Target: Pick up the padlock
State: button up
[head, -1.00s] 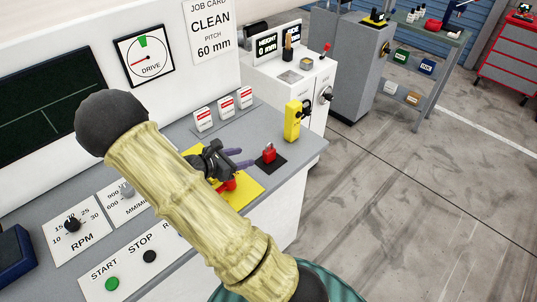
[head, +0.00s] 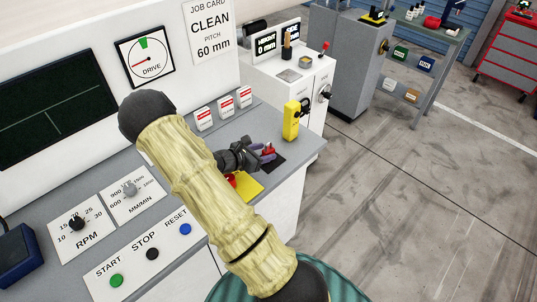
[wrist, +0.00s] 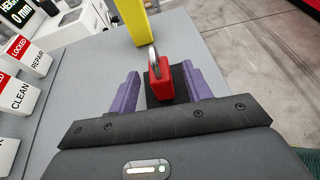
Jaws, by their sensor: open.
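The red padlock (wrist: 159,80) with a silver shackle sits on a black pad (wrist: 182,76) on the grey console top. In the wrist view it stands between the two purple fingers of my gripper (wrist: 159,90), which are open, with a gap on each side of it. In the head view my gripper (head: 265,153) is at the right end of the console, and the padlock (head: 268,151) shows only partly between the fingers.
A yellow device (head: 291,120) stands just beyond the padlock. White locked tags (head: 224,106) stand to the left at the back. A yellow plate with a red part (head: 247,186) lies nearer me. The console edge drops off to the right.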

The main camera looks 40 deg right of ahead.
aim_at(273, 150)
jog(key=p+x, duration=0.2)
jog(key=x, duration=0.3)
jog(key=shift+f, duration=0.15)
jog(key=shift+a, duration=0.1)
jog(key=shift+w, duration=0.1)
jog(key=c, duration=0.6)
grip_shut()
notch_tip(273, 150, up, 10)
jog(key=shift+r+b, duration=0.1)
jog(key=shift+b, duration=1)
